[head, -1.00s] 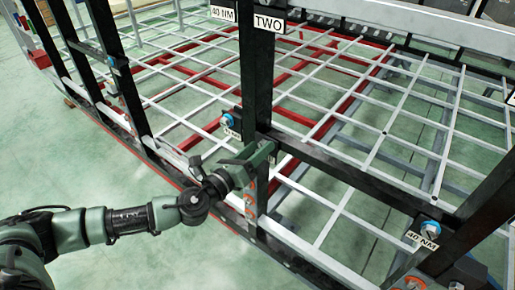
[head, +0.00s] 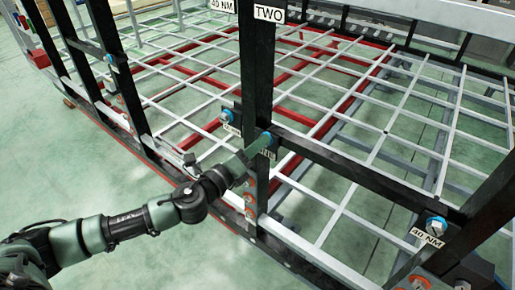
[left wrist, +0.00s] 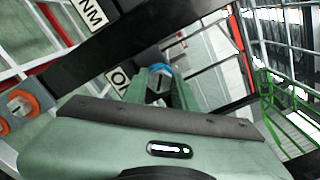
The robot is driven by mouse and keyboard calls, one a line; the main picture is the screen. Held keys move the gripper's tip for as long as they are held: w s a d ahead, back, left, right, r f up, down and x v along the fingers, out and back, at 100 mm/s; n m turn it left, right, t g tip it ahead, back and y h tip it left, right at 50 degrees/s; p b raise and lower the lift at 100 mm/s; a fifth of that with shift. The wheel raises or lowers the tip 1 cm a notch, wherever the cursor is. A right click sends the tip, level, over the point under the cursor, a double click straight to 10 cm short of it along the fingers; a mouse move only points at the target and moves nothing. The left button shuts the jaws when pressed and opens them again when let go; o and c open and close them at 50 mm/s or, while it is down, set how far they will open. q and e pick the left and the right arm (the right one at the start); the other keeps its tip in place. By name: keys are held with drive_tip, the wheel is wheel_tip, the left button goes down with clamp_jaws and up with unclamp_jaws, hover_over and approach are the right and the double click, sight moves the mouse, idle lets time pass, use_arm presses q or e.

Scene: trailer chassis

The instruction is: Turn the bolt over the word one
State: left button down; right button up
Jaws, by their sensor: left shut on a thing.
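A bolt with a blue ring (head: 265,139) sits on the black frame by the post, at the end of the crossbar. My left gripper (head: 262,146) reaches it from the lower left. In the left wrist view the same blue-ringed bolt (left wrist: 159,71) is between the two green fingers (left wrist: 160,90), which are shut on it. A white label (left wrist: 118,80) beside it reads "ON", with the rest hidden behind a finger. My right gripper is not in view.
Other blue-ringed bolts sit at the left of the post (head: 227,117) and at the lower right (head: 436,224) by a "40 NM" label (head: 426,237). A "TWO" label (head: 269,14) is high on the black post (head: 257,70). A grey grid (head: 340,115) fills the chassis.

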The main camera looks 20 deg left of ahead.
use_arm(q)
drive_tip(key=shift+s+d+r+n+p, duration=0.1)
drive_tip(key=shift+n+p, duration=1.9)
drive_tip(key=shift+n, duration=6.85)
drive_tip(key=shift+d+r+n+p, duration=0.1)
drive_tip(key=shift+n+p, duration=1.9)
drive_tip(key=shift+n, duration=6.85)
